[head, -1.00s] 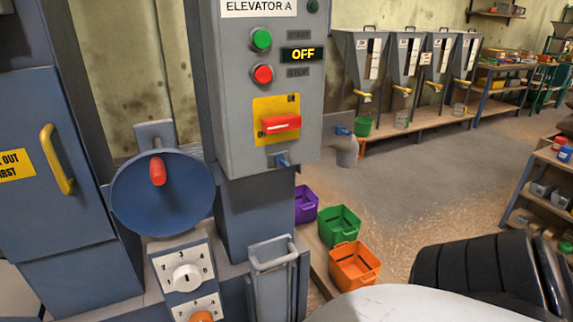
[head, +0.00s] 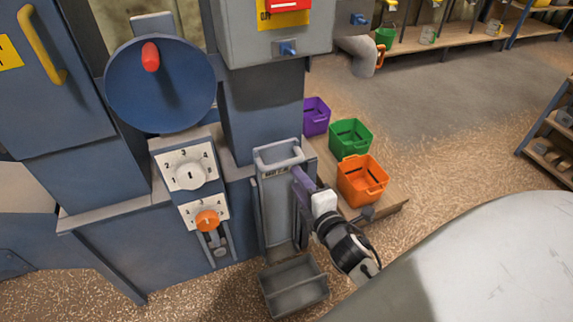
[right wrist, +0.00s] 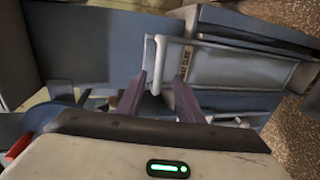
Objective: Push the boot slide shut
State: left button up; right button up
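The boot slide is a grey upright panel (head: 277,212) in a frame on the front of the blue casing, with a grey bar handle (head: 278,152) at its top. Its label and panel also show in the right wrist view (right wrist: 235,68), with the handle (right wrist: 150,62) there too. My right gripper (head: 299,174) is at the slide's upper right, close to the handle. In the right wrist view its two purple fingers (right wrist: 160,92) are apart, with the handle's end between or just beyond their tips. I cannot tell whether they touch it. My left gripper is out of view.
A grey open tray (head: 294,286) is on the floor below the slide. Orange (head: 361,181), green (head: 350,138) and purple (head: 316,116) bins stand on a low platform at the right. Left of the slide are a white dial (head: 189,176) and an orange knob (head: 207,220).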

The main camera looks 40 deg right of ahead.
aim_at(287, 165)
jog(key=b+x, duration=0.1)
jog(key=x, duration=0.9)
grip_shut()
